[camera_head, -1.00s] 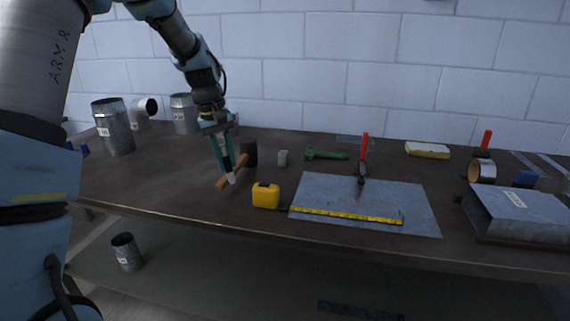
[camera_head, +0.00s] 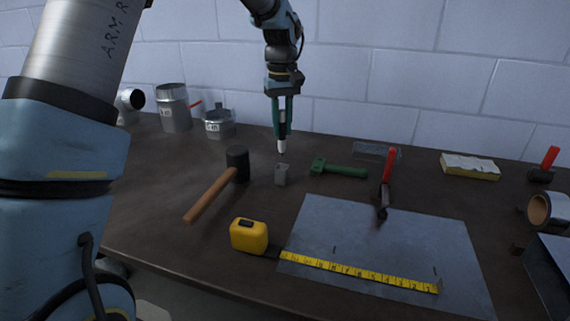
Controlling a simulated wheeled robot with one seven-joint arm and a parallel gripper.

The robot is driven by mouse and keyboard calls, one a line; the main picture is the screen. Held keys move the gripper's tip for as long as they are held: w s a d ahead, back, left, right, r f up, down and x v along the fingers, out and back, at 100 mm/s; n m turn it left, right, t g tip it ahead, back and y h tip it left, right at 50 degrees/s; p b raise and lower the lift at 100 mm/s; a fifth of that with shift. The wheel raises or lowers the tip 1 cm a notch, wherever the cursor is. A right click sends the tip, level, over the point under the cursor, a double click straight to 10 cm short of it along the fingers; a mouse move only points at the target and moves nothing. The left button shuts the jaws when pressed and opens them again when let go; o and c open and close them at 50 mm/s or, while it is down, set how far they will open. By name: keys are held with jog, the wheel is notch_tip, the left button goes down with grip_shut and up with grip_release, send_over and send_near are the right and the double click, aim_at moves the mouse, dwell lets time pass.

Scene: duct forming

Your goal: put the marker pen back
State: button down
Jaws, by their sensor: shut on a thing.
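My gripper (camera_head: 282,135) is above the back middle of the bench, shut on the marker pen (camera_head: 282,146). The pen is upright, white with a dark tip pointing down. Directly below the tip is a small grey holder (camera_head: 281,174) standing on the bench. The tip looks slightly above the holder's top; I cannot tell the exact gap or depth alignment. The metal sheet (camera_head: 390,246) with dark marks lies to the front right, and the yellow tape measure (camera_head: 249,236) is extended across its front edge.
A mallet (camera_head: 212,194) lies left of the holder, a green tool (camera_head: 338,168) right of it. Metal duct pieces (camera_head: 173,108) stand at the back left. A yellow-white block (camera_head: 470,166) and a tape roll (camera_head: 547,209) are at right.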

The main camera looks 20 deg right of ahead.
aim_at(282, 152)
notch_tip(282, 152, down, 8)
jog(key=shift+f+p, duration=0.1)
jog(key=shift+p, duration=0.85)
jog(key=shift+f, duration=0.1)
jog(key=shift+f, duration=0.15)
jog(key=c, duration=0.7)
grip_release()
